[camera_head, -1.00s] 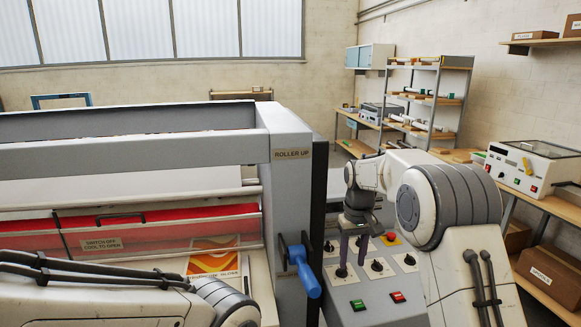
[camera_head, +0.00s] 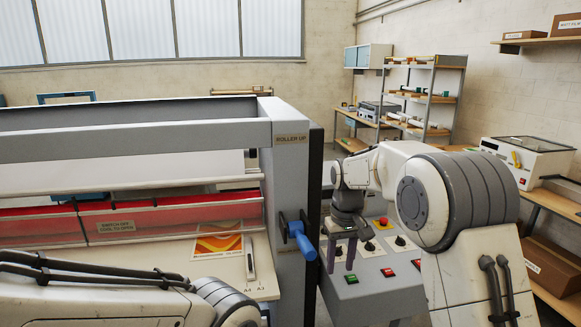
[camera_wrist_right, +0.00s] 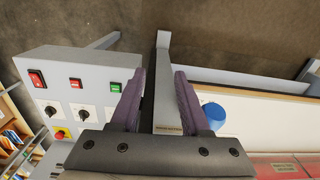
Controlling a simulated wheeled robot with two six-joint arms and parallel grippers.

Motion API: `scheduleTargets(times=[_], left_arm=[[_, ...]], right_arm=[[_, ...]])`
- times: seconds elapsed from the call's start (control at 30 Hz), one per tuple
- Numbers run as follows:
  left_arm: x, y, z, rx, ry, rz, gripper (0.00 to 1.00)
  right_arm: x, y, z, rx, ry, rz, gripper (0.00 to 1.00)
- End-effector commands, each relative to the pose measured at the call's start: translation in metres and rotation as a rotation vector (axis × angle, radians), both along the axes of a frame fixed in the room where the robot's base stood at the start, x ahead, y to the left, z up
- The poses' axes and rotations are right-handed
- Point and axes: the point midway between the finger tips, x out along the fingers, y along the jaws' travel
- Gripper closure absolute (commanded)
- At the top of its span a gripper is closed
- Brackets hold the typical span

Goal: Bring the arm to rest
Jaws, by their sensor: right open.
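My right gripper (camera_head: 341,257) is open and empty over the left part of the grey control panel (camera_head: 372,296). In the right wrist view its two purple fingers (camera_wrist_right: 160,100) are apart, with nothing held between them. The laminator's grey end frame (camera_head: 291,200) and a blue crank handle (camera_head: 300,240) stand just left of the gripper. The blue knob also shows beyond the fingers in the right wrist view (camera_wrist_right: 214,116). My left arm crosses the lower left; its gripper is out of the picture.
The panel carries black knobs, green and red switches and a red stop button (camera_head: 383,221). A red roller (camera_head: 160,217) lies behind a clear guard. A coloured sheet (camera_head: 219,242) lies on the feed table. Shelves (camera_head: 425,95) and a side bench with a device (camera_head: 527,160) stand right.

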Motion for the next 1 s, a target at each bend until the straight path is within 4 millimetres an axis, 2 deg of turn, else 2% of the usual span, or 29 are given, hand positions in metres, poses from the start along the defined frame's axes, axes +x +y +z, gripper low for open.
scheduleTargets(times=[0.17, 0.33, 0.47, 0.53, 0.6, 0.7, 0.8, 0.9, 1.0], left_arm=[[0.000, 0.000, -0.016, 0.000, 0.000, 0.001, 1.00], [0.000, 0.000, -0.033, 0.000, 0.000, 0.002, 1.00], [0.000, 0.000, -0.053, 0.000, 0.000, 0.004, 1.00], [0.000, 0.000, -0.066, 0.000, 0.000, 0.005, 1.00], [0.000, 0.000, -0.078, 0.000, 0.001, 0.006, 1.00], [0.000, 0.000, -0.090, 0.000, 0.001, 0.007, 1.00], [0.000, 0.000, -0.097, 0.000, 0.001, 0.008, 1.00], [0.000, 0.000, -0.100, 0.000, 0.001, 0.009, 1.00], [0.000, 0.000, -0.100, 0.000, 0.001, 0.009, 1.00]], right_arm=[[-0.034, 0.028, -0.004, 0.010, -0.004, 0.051, 0.54], [-0.085, 0.057, -0.011, 0.022, -0.010, 0.118, 0.54], [-0.147, 0.080, -0.027, 0.036, -0.014, 0.190, 0.54], [-0.190, 0.088, -0.041, 0.045, -0.016, 0.241, 0.54], [-0.232, 0.090, -0.056, 0.055, -0.018, 0.288, 0.54], [-0.281, 0.086, -0.078, 0.066, -0.018, 0.341, 0.54], [-0.313, 0.079, -0.094, 0.073, -0.017, 0.379, 0.54], [-0.331, 0.073, -0.104, 0.075, -0.016, 0.397, 0.54], [-0.336, 0.072, -0.106, 0.077, -0.015, 0.404, 0.54]])
